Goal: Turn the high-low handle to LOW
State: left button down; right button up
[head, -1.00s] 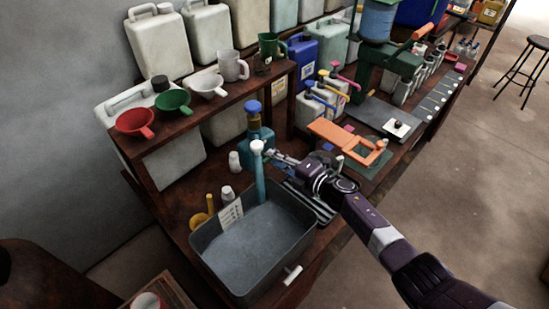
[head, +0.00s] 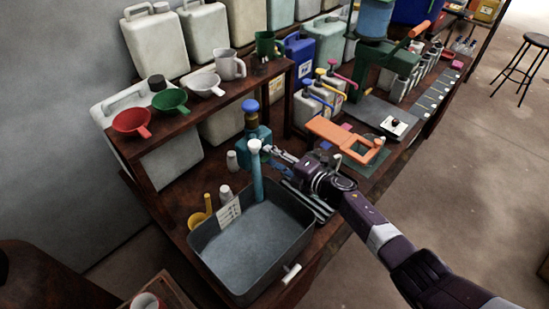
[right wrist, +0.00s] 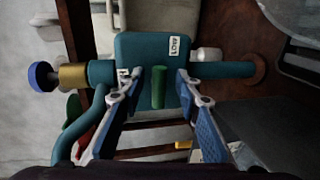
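The teal pump body (head: 265,133) stands behind the grey basin, with a blue knob on top and a pale-capped teal pipe in front. In the right wrist view the teal housing (right wrist: 140,46) appears turned sideways. A white label on it seems to read LOW (right wrist: 175,46). A second label (right wrist: 124,73) is partly hidden by a finger. A short green handle (right wrist: 158,88) sticks out between the fingertips of my right gripper (right wrist: 160,76). The gripper is open, with a visible gap on each side of the handle. My right gripper also shows in the head view (head: 267,151). My left gripper is out of view.
The grey basin (head: 250,250) lies below the gripper. A shelf with red (head: 131,122), green and white funnels stands at the left. An orange hinged frame (head: 340,140) and pump bottles are to the right of the gripper.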

jog(key=shift+d, duration=0.1)
jog(key=v, duration=1.2)
